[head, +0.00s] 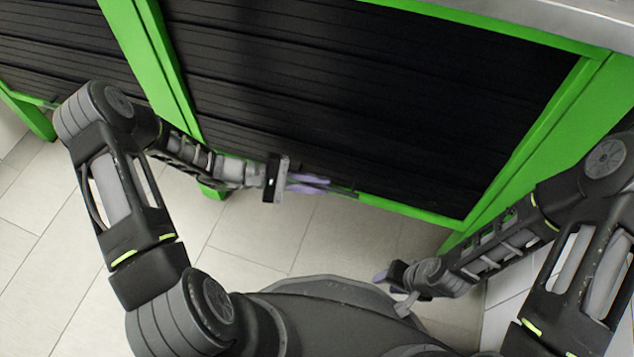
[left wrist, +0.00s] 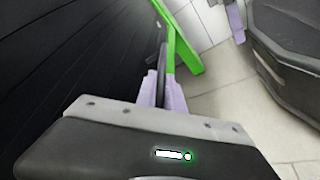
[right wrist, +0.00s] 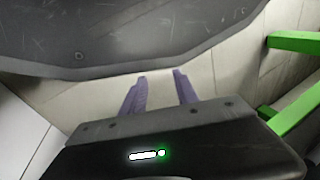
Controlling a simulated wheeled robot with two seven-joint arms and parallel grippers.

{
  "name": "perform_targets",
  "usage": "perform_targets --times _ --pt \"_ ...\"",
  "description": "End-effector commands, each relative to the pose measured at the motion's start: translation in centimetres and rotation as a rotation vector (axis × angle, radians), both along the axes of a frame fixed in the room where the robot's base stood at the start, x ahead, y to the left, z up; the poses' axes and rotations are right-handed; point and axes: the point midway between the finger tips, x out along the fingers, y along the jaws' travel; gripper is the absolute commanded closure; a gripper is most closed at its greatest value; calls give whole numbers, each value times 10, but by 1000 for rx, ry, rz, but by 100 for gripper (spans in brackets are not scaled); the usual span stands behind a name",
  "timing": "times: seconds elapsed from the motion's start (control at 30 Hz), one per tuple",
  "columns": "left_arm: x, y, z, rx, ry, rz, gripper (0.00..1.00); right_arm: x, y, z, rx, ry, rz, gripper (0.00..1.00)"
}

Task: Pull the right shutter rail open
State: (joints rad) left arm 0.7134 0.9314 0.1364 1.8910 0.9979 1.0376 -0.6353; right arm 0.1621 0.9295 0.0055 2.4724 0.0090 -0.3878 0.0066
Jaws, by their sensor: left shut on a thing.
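The right shutter (head: 370,100) is a black slatted panel inside a green frame and fills the upper middle of the head view. Its rail (head: 345,192) is a thin dark strip along the bottom edge, above the green lower bar. My left gripper (head: 310,184) is at this bottom edge, with its purple fingers shut on the rail. In the left wrist view, the dark rail (left wrist: 161,62) runs between the fingers (left wrist: 162,92). My right gripper (head: 390,275) is away from the shutter and empty. Its two fingers stand apart in the right wrist view (right wrist: 162,82).
Green posts (head: 155,65) and (head: 550,140) flank the shutter. A second black shutter (head: 60,50) is at the far left. A grey worktop edge (head: 580,22) lies at the top right. The tiled floor (head: 260,230) is clear below the shutter.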

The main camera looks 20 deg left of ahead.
Motion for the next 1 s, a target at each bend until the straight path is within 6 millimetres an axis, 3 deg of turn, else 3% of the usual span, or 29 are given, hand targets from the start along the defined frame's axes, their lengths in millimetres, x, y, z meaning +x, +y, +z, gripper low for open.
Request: perform_targets --times 0.27,0.47,0.67,1.0 --pt "0 0 9 0 0 0 100 -1 0 8 0 2 1 64" --pt "0 0 41 -1 0 -1 100 -4 -1 33 2 11 5 64" --pt "0 1 97 0 -2 0 100 -12 4 75 11 28 21 64" --pt "0 1 215 1 -4 -1 100 -26 17 158 31 49 56 64"
